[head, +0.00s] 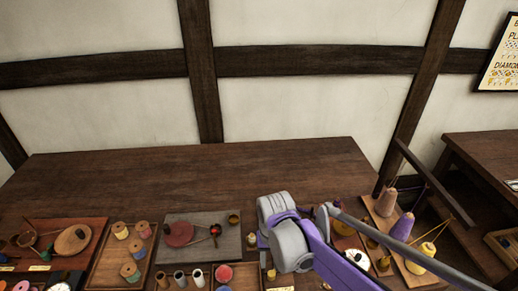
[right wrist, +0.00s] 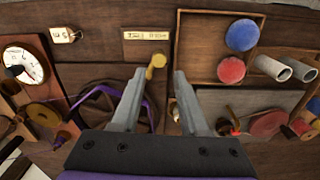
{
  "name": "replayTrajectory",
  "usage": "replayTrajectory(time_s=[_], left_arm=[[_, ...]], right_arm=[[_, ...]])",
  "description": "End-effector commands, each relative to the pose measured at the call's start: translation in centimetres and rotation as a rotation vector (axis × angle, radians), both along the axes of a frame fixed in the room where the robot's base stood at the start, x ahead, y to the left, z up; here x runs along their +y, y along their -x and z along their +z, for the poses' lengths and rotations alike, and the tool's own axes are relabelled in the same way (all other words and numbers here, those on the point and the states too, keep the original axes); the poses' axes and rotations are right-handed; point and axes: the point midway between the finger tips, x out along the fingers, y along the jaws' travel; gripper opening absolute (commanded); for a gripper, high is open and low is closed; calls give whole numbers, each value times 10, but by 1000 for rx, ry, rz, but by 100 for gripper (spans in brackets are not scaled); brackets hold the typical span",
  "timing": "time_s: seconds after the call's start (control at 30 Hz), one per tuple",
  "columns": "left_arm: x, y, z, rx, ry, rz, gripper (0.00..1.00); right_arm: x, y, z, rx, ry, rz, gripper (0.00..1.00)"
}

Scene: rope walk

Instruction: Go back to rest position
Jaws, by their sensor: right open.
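My right gripper (right wrist: 158,105) is open in the right wrist view, with its two grey fingers apart and nothing held between them. A small yellow-brass piece (right wrist: 156,62) shows just beyond the fingertips, near the left finger; I cannot tell whether they touch. In the head view my right arm (head: 310,240) comes in from the lower right and hangs over the front of the wooden table (head: 190,180). Its fingertips are hidden there by the wrist. My left gripper does not show in either view.
A tray with wooden spools (head: 120,230) and a grey board with a red disc (head: 178,234) lie left of my arm. Cones of yarn (head: 403,227) stand on a rack at right. The table's back half is clear, up to the wall.

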Motion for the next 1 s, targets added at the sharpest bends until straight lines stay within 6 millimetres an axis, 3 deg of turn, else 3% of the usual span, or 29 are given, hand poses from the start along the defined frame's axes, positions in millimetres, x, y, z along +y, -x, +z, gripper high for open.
replayTrajectory(time_s=[0.13,0.23,0.4,0.6,0.8,1.0], left_arm=[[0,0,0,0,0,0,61],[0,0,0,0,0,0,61],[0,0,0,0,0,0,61],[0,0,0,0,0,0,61],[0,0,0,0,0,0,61],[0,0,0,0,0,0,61]], right_arm=[[-8,6,4,-19,-5,1,44],[-24,20,13,-66,-14,1,44],[-61,59,25,-195,-29,10,44],[-95,104,22,-353,-19,23,44],[-112,130,13,-452,3,34,44],[-116,136,10,-478,10,37,44]])
